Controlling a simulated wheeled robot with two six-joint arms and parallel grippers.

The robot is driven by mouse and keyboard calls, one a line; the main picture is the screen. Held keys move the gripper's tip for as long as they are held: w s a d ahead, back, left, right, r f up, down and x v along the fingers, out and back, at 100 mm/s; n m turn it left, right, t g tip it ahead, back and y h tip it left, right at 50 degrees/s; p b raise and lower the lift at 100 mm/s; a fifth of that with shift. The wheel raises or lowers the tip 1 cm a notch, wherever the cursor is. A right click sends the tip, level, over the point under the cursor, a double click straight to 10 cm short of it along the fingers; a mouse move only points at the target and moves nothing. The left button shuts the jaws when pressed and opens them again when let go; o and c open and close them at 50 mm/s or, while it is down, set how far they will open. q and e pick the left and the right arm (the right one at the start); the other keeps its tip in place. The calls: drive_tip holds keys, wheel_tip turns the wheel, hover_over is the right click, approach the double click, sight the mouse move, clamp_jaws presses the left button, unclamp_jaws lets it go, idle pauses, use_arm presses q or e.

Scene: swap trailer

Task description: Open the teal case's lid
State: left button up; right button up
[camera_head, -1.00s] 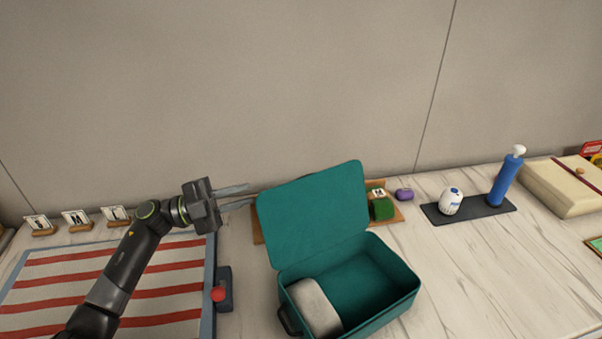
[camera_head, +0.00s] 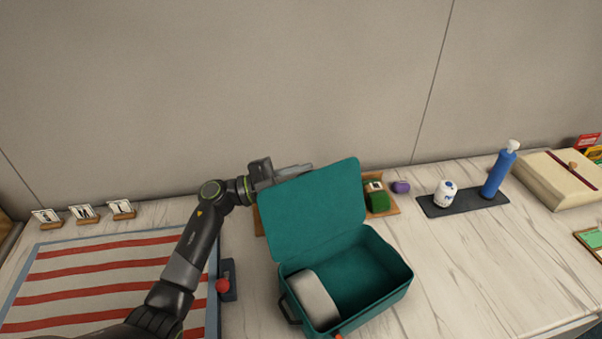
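The teal case (camera_head: 378,300) stands on the counter in the middle of the head view. Its lid (camera_head: 312,212) is raised, standing up and leaning back toward the wall. A light grey rounded object (camera_head: 316,299) lies inside the case at the left. My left gripper (camera_head: 300,172) is behind the lid's upper left edge. Its fingers are partly hidden by the lid, so I cannot tell their opening or whether they touch it. My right gripper is not in view.
A wooden tray (camera_head: 393,209) with a green item (camera_head: 377,202) lies behind the case. A dark tray (camera_head: 468,204) holds a white container and a blue bottle (camera_head: 499,172).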

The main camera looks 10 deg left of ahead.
sight(299, 179)
use_arm(q)
clamp_jaws()
drive_tip(key=shift+s+d+r+m+g+p, duration=0.3)
drive_tip(key=shift+s+d+r+m+p, duration=0.35)
drive_tip(key=shift+p, duration=0.4)
drive_tip(key=shift+s+d+r+m, duration=0.15)
drive_tip(key=shift+s+d+m, duration=0.15)
drive_tip(key=shift+s+m, duration=0.2)
drive_tip(key=shift+w, duration=0.1)
unclamp_jaws()
